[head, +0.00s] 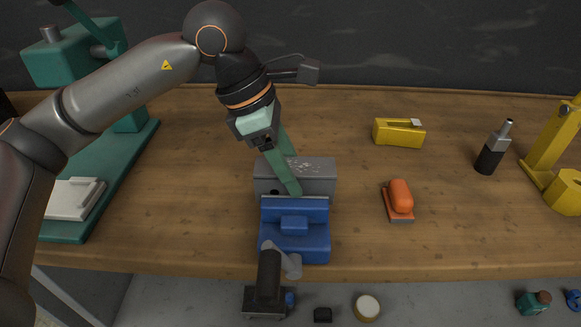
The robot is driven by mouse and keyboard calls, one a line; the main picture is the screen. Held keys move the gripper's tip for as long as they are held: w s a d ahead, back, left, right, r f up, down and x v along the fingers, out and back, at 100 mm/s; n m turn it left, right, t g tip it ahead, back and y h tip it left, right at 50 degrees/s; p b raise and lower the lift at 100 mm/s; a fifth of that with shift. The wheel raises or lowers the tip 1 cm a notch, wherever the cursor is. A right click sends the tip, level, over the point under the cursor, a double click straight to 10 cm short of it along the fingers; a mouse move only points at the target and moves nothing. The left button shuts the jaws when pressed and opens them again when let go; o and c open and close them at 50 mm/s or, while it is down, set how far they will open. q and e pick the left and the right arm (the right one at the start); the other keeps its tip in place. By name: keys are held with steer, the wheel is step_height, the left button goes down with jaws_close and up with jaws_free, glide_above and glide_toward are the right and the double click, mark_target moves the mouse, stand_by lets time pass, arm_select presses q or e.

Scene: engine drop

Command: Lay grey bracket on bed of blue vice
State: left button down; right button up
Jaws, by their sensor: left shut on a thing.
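The blue vice (294,244) stands at the front edge of the wooden bench, in the middle of the head view. The grey bracket (318,180), a block with a speckled top and a dark hole low on its left, is just behind the vice's blue front jaw. My left gripper (288,170) is shut on the bracket from above, one green finger in front of it and the other behind. The jaw hides the bracket's lower edge, so I cannot tell whether it touches the bed. My right gripper is not in view.
A green drill press (120,180) with a pale plate (75,198) stands left. Right are a yellow block (398,132), an orange-topped tool (400,197), a black-and-silver tool (493,150) and a yellow stand (555,150). A dark drill-like tool (267,280) is in front of the vice.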

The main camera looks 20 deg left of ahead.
arm_select(q)
steer(key=shift+s+f, duration=0.15)
steer(key=shift+f, duration=0.45)
steer(key=shift+c, duration=1.2)
jaws_free()
steer(key=shift+s+f, duration=0.1)
steer(key=shift+f, duration=0.05)
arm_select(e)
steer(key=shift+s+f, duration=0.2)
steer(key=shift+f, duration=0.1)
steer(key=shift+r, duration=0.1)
arm_select(q)
steer(key=shift+r, duration=0.35)
steer(key=w+p+v, duration=0.1)
steer(key=v, duration=1.2)
steer(key=shift+d+p, duration=0.25)
steer(key=shift+p, duration=0.15)
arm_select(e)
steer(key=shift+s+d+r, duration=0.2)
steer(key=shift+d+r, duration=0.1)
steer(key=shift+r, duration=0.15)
arm_select(q)
steer(key=shift+s+r, duration=0.1)
steer(key=shift+s, duration=0.05)
